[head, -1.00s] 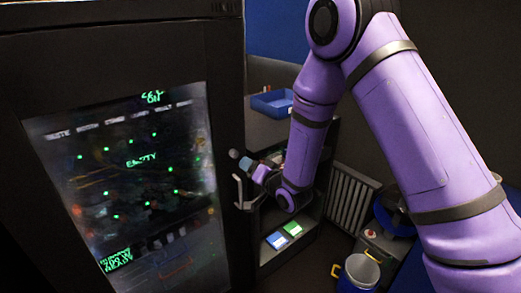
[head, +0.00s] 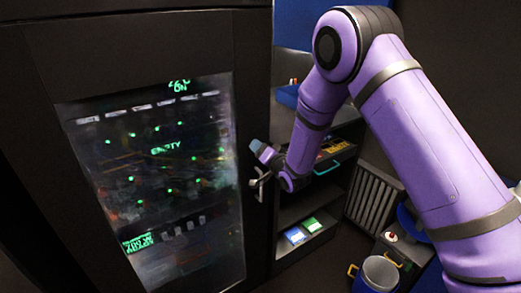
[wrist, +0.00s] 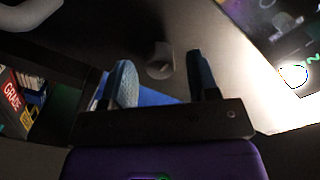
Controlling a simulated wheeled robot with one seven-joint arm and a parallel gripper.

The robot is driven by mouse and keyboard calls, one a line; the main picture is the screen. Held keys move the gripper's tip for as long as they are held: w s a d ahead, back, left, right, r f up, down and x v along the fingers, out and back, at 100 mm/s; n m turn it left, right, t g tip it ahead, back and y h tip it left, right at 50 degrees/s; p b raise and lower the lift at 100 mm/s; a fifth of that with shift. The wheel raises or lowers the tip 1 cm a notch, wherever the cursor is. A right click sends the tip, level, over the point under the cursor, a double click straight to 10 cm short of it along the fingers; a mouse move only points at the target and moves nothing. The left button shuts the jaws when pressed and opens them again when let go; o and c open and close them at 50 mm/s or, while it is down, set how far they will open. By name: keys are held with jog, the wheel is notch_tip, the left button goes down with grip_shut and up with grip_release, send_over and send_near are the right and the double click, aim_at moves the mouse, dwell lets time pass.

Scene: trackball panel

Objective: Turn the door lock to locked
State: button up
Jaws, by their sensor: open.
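The black cabinet door (head: 60,170) with a glass display panel (head: 165,165) stands on the left in the head view. A grey knob, apparently the door lock (wrist: 159,63), sticks out from the door face in the wrist view. My gripper (wrist: 162,78) is open, with one blue-grey finger to each side of the knob's line; the knob appears just beyond the fingertips. I cannot tell whether they touch. In the head view my gripper (head: 262,152) is at the door's right edge, just above the door handle (head: 259,185), and the knob is hidden there.
The handle (wrist: 30,14) also shows at the top left of the wrist view, near the knob. A shelf unit (head: 300,213) with blue and green items stands right of the door. A radiator (head: 374,199) and a blue bucket (head: 378,273) are farther right.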

jog(key=shift+w+a, duration=0.2)
jog(key=c, duration=0.9)
